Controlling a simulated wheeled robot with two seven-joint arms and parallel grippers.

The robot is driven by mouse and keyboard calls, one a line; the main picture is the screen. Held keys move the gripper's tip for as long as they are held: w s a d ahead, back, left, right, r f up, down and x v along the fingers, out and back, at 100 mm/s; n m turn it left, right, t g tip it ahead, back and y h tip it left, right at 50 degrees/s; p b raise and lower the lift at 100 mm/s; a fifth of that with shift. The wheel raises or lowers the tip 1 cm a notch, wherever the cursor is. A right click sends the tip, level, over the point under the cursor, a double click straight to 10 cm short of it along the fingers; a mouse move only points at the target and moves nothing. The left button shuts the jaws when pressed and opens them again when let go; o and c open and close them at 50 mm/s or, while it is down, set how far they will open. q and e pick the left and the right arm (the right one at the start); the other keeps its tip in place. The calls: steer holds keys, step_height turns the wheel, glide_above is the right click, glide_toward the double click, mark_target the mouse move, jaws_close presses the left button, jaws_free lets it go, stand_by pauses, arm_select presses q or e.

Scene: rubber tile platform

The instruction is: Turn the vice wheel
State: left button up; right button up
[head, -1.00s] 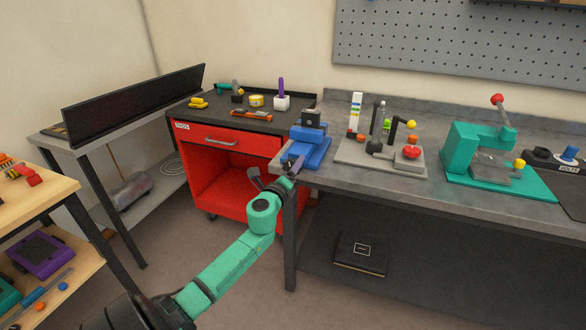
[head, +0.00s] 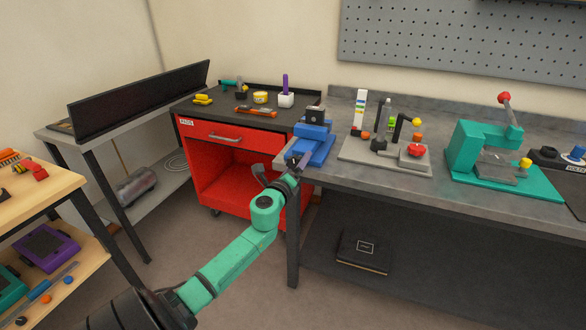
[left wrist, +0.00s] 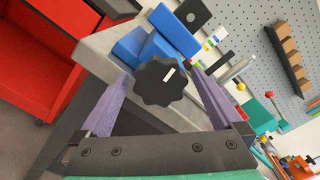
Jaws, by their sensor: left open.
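The blue vice (head: 316,148) sits on the front left corner of the grey workbench. Its black lobed wheel (left wrist: 159,82) with a white mark faces my left gripper in the left wrist view. My left gripper (head: 291,172) is at the vice's front end, just off the bench edge. In the left wrist view its two purple fingers (left wrist: 163,76) are open, one on each side of the wheel, with gaps showing. I cannot tell how deep the wheel sits between them. In the head view the gripper mostly hides the wheel. My right gripper is not in view.
A red tool cart (head: 232,165) stands left of the workbench (head: 340,177). A grey fixture board (head: 385,156) with coloured knobs and a teal press (head: 500,160) stand to the right on the bench. A black box (head: 362,252) lies on the lower shelf.

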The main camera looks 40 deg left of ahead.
arm_select(q)
steer(key=v, duration=1.4)
steer(key=shift+s+b, duration=0.25)
steer(key=shift+b, duration=0.2)
steer(key=shift+d+f, duration=0.1)
